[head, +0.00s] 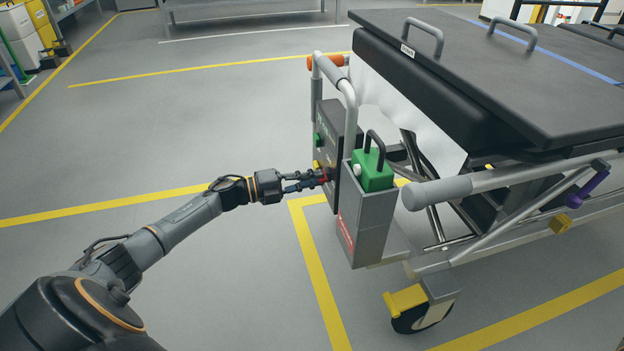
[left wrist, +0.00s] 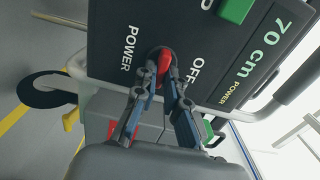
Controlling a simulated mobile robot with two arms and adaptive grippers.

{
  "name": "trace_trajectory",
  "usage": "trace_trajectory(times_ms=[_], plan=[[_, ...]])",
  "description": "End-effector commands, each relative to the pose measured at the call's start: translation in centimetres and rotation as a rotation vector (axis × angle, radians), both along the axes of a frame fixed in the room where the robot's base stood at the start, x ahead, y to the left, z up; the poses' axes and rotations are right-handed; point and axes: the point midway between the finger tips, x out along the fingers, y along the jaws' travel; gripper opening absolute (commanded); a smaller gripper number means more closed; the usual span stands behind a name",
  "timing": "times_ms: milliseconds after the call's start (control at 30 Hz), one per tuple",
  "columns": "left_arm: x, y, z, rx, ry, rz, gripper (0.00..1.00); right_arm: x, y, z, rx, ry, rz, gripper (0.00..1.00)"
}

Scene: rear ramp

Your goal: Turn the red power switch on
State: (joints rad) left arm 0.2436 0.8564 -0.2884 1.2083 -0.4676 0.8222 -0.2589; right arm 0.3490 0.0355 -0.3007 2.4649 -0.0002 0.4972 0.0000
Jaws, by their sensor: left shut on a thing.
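The red power switch (left wrist: 164,62) is a small red knob on the dark control panel (left wrist: 112,35), beside the words POWER and OFF in the left wrist view. My left gripper (left wrist: 163,78) is shut on the red switch, with a finger on each side of it. In the head view my left gripper (head: 322,177) reaches the panel's side, and only a bit of red shows at its fingertips. The panel (head: 338,140) is mounted at the end of the stretcher-like cart. My right gripper is not in view.
A grey box with a green block (head: 372,170) and black handle stands right beside the panel. The cart's black top (head: 500,70), grey push handle (head: 437,191) and caster wheel (head: 420,312) are to the right.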

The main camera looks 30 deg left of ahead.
Motion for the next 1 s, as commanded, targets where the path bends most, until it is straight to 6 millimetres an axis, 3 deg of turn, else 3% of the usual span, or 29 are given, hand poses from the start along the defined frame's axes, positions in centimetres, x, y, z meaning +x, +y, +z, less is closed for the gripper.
trace_trajectory(times_ms=[600,633,733,1000], plan=[[-0.1,-0.1,-0.23,0.033,-0.024,-0.004,0.0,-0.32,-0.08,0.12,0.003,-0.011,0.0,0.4],[-0.11,-0.11,-0.23,0.032,-0.024,-0.004,0.15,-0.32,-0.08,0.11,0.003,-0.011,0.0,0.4],[-0.09,-0.09,-0.2,0.032,-0.024,-0.003,0.34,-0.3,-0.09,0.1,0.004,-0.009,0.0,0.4],[-0.05,-0.03,-0.1,0.03,-0.025,-0.001,0.34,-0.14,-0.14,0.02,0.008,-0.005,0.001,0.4]])
